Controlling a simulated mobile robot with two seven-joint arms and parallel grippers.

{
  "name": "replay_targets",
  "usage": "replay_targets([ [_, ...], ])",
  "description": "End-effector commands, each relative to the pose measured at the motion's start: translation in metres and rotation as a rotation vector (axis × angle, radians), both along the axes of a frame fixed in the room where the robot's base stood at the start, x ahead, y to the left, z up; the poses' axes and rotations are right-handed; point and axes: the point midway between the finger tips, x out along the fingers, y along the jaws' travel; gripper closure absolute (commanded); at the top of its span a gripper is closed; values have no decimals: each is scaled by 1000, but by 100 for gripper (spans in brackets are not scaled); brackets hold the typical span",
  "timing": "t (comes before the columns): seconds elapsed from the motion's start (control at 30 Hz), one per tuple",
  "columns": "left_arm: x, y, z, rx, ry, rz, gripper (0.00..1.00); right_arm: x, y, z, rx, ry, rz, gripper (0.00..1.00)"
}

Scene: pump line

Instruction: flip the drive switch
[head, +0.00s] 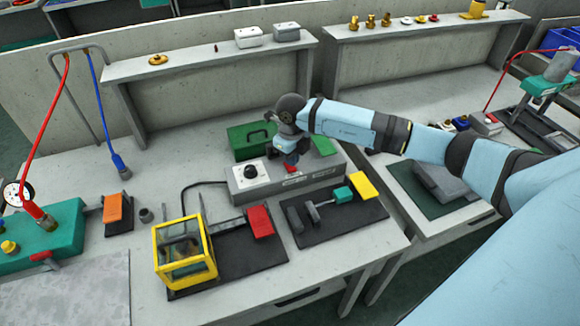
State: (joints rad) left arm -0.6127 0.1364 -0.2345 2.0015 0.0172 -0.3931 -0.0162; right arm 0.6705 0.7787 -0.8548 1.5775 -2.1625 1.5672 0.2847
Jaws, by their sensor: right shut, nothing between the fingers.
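A grey control box (238,191) stands near the middle of the bench, with a white dial and dark knob (250,172) on its left part. A small red piece (291,169), which looks like the drive switch, shows on the box top to the right of the dial. My right gripper (291,159) is shut and empty, pointing down right at this red piece and partly covering it. I cannot tell whether the fingertips touch it or which way the switch is set. My left gripper is not in view.
A green case (245,142) stands behind the box. In front are a yellow-framed clear guard (184,258), a red block (261,222) and a dark mat with a teal-handled clamp (343,194). A yellow block (363,186) lies to the right. The teal pump unit (60,228) is far left.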

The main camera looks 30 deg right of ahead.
Motion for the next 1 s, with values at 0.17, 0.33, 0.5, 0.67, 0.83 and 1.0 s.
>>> replay_targets([
  [0.17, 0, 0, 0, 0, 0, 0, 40, 0, 0, 0, 0, 0, 0, 100],
  [0.33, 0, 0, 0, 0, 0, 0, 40, 0, 0, 0, 0, 0, 0, 100],
  [0.5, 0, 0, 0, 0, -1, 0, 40, 0, 0, 0, 0, 0, 0, 100],
  [0.67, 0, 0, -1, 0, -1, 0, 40, 0, 0, -1, 0, 0, 0, 100],
  [0.83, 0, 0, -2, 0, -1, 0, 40, 0, 0, -4, 0, 0, 0, 100],
  [1.0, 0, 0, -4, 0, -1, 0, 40, 0, 0, -6, 0, 0, 0, 100],
])
